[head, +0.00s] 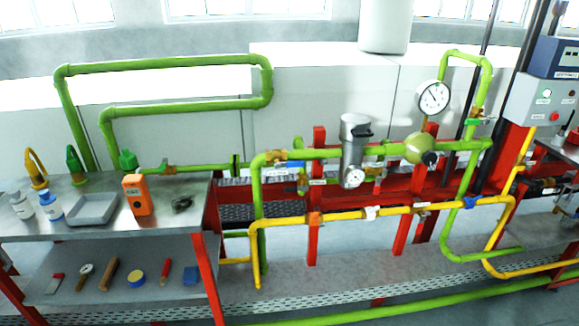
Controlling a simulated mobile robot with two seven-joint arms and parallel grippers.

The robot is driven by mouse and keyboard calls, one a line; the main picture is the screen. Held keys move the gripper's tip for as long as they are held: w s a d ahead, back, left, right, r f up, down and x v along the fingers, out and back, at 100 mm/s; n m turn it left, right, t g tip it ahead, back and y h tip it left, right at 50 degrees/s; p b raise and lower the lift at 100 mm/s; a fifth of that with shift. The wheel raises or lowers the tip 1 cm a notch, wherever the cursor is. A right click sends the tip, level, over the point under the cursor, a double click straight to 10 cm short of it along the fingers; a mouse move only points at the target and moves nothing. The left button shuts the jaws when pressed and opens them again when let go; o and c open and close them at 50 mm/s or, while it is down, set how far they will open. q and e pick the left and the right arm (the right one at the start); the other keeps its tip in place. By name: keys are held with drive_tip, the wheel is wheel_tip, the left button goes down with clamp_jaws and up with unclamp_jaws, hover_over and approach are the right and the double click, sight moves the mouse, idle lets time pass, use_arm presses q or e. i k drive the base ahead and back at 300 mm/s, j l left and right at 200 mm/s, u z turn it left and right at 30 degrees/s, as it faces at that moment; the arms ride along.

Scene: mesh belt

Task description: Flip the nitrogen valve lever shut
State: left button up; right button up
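Several small valve levers show on the pipework in the head view, and their labels are too small to read. A blue lever (290,164) sits on the green pipe left of the grey filter housing. Another blue handle (471,202) is on the yellow pipe at the right. A white fitting (371,212) sits on the yellow pipe. I cannot tell which one is the nitrogen valve lever or whether it is open. Neither of my grippers is in view.
A metal bench (120,222) at the left holds bottles, a grey tray (93,209) and an orange meter (137,195). Red posts (313,245) carry the pipes. The filter housing (353,145) and dial gauge (433,97) stick out. A grey control box (541,98) is at the right.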

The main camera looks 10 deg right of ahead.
sight(302, 163)
drive_tip(key=i+j, duration=0.1)
drive_tip(key=i, duration=1.25)
drive_tip(key=j+z, duration=0.05)
